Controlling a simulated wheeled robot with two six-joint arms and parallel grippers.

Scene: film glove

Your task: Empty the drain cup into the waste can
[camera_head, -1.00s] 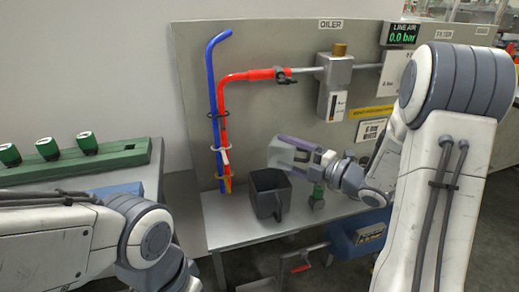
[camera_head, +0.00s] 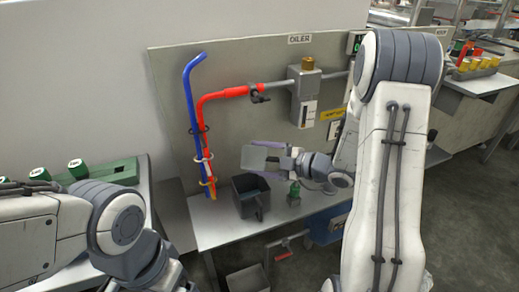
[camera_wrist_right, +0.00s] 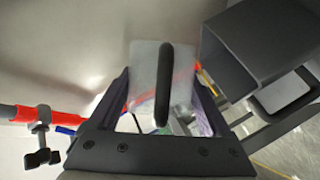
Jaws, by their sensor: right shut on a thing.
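The drain cup looks like a pale, see-through cup (camera_head: 254,159) with a dark handle, seen in the right wrist view as a pale cup (camera_wrist_right: 148,72) between my fingers. My right gripper (camera_head: 268,157) is shut on it, held above the bench. A dark, square, open can (camera_head: 243,185) stands on the bench below and slightly left of the cup; it looks like the waste can. In the right wrist view the dark can (camera_wrist_right: 262,42) is at upper right, apart from the cup. The cup's contents are hidden. My left arm shows at lower left; its gripper is out of view.
Blue and red pipes (camera_head: 190,110) rise behind the bench (camera_head: 215,232), left of the can. A small green-topped item (camera_head: 294,192) stands right of the can. Another dark bin (camera_head: 247,281) is low below the bench. A green rack (camera_head: 110,172) is at left.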

